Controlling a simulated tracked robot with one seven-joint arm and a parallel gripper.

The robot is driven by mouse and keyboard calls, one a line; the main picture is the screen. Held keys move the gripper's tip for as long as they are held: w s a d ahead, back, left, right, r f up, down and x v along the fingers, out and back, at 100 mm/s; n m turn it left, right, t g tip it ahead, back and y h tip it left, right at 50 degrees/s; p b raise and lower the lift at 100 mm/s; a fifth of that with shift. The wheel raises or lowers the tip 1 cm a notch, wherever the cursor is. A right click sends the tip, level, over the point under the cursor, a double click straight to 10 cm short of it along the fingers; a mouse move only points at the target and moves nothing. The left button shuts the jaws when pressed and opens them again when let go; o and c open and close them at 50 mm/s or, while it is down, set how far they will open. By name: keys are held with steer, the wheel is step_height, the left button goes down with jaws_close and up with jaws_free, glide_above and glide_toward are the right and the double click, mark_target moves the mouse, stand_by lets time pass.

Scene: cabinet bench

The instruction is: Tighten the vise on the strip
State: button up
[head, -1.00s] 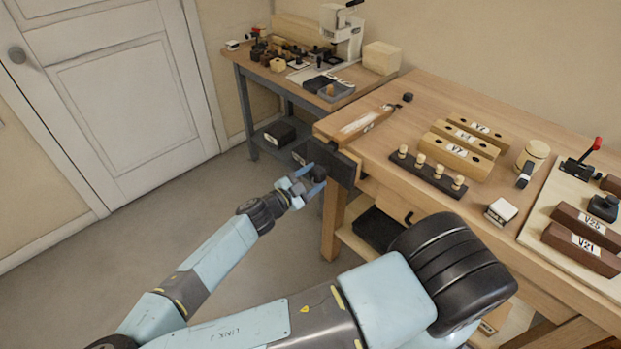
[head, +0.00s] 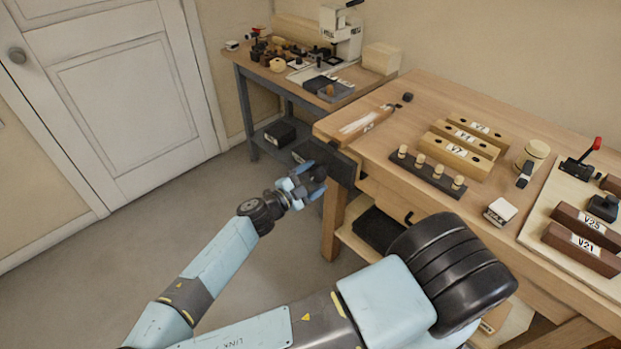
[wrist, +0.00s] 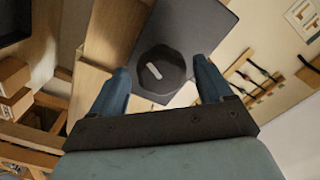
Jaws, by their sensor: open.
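The vise is at the bench's near left corner, with a dark plate (head: 340,168) on its front. A pale strip (head: 368,122) lies at its top; how firmly it is held cannot be told. The vise's round dark knob (wrist: 160,74) has a white mark and shows in the wrist view in front of the dark plate (wrist: 205,28). My gripper (wrist: 161,68) is open, with one blue finger on each side of the knob; contact is not clear. In the head view my gripper (head: 308,182) is at the vise's front and partly hides the knob.
On the bench are a dark rack with several pegs (head: 428,174), yellow blocks (head: 458,150), a white-topped block (head: 501,211) and a board with brown blocks (head: 580,250). A side table (head: 245,62) stands behind. The floor left of my arm is clear.

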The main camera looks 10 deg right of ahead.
steer(key=v, duration=0.7)
stand_by(0.6)
stand_by(0.4)
